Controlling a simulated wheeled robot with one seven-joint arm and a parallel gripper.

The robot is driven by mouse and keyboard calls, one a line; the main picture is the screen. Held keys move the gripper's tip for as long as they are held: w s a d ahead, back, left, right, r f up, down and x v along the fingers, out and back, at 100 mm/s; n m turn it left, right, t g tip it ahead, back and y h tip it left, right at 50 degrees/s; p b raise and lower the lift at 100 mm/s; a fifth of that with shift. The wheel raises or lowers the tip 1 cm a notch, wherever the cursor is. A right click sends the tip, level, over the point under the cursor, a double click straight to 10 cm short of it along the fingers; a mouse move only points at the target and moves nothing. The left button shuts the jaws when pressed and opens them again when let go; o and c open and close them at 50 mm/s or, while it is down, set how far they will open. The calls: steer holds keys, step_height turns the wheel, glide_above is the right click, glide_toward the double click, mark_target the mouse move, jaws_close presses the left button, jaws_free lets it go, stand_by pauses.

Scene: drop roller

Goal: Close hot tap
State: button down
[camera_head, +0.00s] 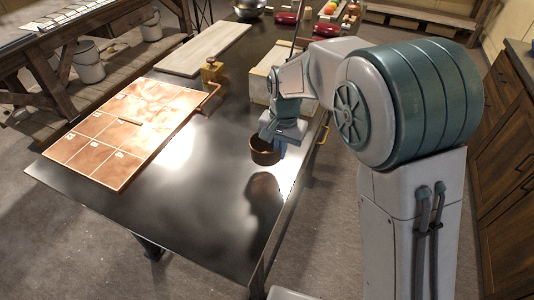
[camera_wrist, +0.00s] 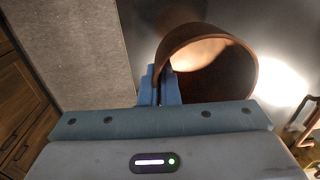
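I see no tap that I can make out in either view. My gripper (camera_head: 279,141) is over the near right part of the dark, glossy table (camera_head: 190,215). A brown, round, open-topped cup (camera_head: 265,152) is at its fingertips. In the wrist view, the blue fingers (camera_wrist: 162,86) are close together at the left wall of the cup (camera_wrist: 212,60), and the wall appears to be pinched between them. A dark reflection or shadow lies on the table in front of the cup; whether the cup touches the table is unclear.
A copper-coloured tiled board (camera_head: 125,135) lies at the table's left, with a copper curved handle or pipe (camera_head: 211,95) beside it. A small brass jar (camera_head: 211,72) and a grey plank (camera_head: 205,50) are behind. The front middle of the table is clear. Wooden cabinets (camera_head: 510,165) stand at right.

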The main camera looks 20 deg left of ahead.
glide_above(265, 171)
step_height(265, 171, down, 2)
steer(key=shift+f+p, duration=0.2)
steer(key=shift+p, duration=0.15)
steer(key=shift+d+f+p, duration=0.1)
steer(key=shift+f+p, duration=0.4)
steer(key=shift+f, duration=1.45)
steer(key=shift+f, duration=0.15)
steer(key=c, duration=1.7)
jaws_free()
steer(key=shift+s, duration=0.1)
steer(key=r+b, duration=0.1)
steer(key=r, duration=1)
steer(key=shift+d, duration=0.2)
steer(key=shift+r+b, duration=0.3)
steer(key=shift+r, duration=0.35)
steer(key=shift+d, duration=0.15)
